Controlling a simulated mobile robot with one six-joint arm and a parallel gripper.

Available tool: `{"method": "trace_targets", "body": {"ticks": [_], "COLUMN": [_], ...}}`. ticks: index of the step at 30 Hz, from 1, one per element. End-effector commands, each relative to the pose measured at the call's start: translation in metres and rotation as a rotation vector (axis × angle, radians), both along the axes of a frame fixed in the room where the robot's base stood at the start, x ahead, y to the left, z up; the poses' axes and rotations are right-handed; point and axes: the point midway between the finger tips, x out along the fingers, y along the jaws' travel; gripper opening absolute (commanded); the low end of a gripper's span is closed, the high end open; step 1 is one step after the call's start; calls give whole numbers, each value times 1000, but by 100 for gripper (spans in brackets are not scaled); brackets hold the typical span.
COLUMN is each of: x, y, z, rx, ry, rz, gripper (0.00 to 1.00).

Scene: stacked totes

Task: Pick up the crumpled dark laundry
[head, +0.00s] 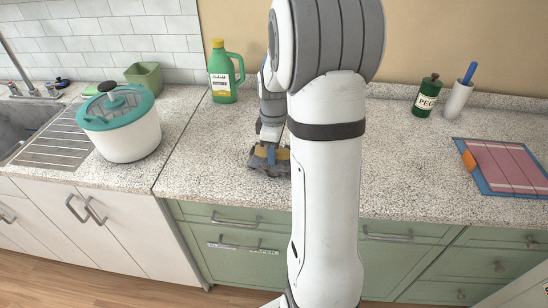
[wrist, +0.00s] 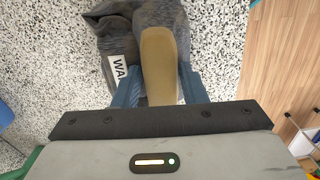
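The crumpled dark laundry (head: 270,171) lies on the speckled counter near its front edge, partly hidden behind my arm. In the wrist view the dark grey cloth (wrist: 195,20) fills the top middle, with a white tag lettered "WA" at its left. My gripper (head: 268,157) is down at the laundry. In the wrist view its blue fingers (wrist: 158,75) stand apart, with dark cloth between and beyond them. A tan, rounded piece lies between the fingers and hides part of the cloth; I cannot tell what it is. The fingertips' contact with the cloth is unclear.
A white pot with a teal lid (head: 122,132) and a green jug (head: 222,75) stand to the left. A green bottle (head: 426,97), a white holder (head: 457,99) and a pink-and-blue board (head: 506,166) are on the right. The counter right of my arm is mostly clear.

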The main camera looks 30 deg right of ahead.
Motion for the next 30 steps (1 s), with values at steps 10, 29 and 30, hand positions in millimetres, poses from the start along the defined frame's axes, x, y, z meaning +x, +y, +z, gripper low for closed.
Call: {"method": "trace_targets", "body": {"ticks": [10, 29, 30], "x": [0, 1, 1], "y": [0, 1, 1], "z": [-1, 0, 0], "rx": [0, 0, -1], "ry": [-1, -2, -3], "rz": [1, 2, 2], "gripper": [28, 0, 0]}}
